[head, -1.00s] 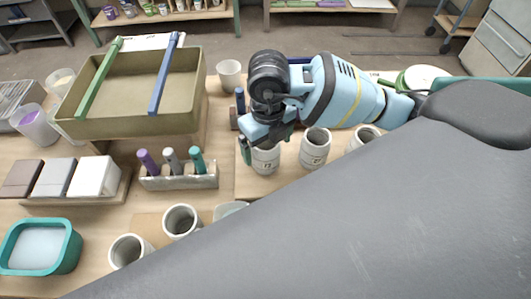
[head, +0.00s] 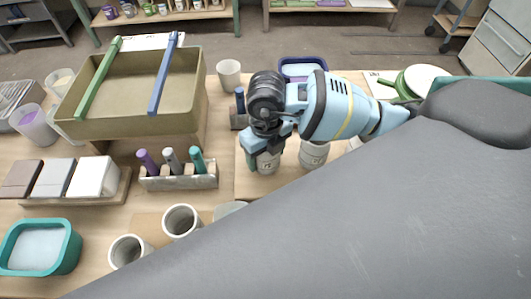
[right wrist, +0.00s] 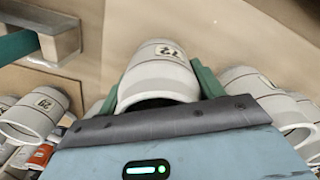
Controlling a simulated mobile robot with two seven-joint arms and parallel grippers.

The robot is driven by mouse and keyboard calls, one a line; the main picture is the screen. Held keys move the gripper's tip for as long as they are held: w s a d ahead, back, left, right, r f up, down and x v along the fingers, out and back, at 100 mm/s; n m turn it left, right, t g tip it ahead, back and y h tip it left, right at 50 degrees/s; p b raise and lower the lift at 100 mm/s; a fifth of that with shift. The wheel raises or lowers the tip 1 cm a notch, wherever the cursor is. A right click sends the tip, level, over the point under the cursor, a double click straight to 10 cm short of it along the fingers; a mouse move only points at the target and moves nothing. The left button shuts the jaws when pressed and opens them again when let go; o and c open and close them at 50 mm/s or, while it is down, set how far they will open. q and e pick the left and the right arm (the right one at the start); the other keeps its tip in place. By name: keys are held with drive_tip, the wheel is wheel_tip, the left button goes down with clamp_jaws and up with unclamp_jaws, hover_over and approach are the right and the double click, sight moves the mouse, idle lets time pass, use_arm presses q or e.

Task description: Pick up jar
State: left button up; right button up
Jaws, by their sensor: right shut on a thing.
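My right gripper (head: 264,148) is shut on a grey-white jar (head: 268,163) with a small number label, on the board at the middle of the head view. In the right wrist view this jar (right wrist: 160,68) sits between the green fingers, its dark mouth towards the camera. Whether its base is clear of the board cannot be told. A similar jar (head: 313,156) stands just to its right, partly under my arm. In the right wrist view other labelled jars show on the left (right wrist: 35,112) and the right (right wrist: 255,100). My left gripper is not in view.
A rack of coloured-handled tools (head: 178,180) stands left of the held jar. An olive basin (head: 130,125) with two bars is behind it. Cups (head: 181,221) stand in front and a white cup (head: 229,72) behind. My grey arm hides the right foreground.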

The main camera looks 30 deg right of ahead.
drive_tip(key=shift+r, duration=0.1)
drive_tip(key=shift+c, duration=0.5)
drive_tip(key=shift+r, duration=0.2)
wheel_tip(320, 180, up, 10)
drive_tip(key=shift+f, duration=0.2)
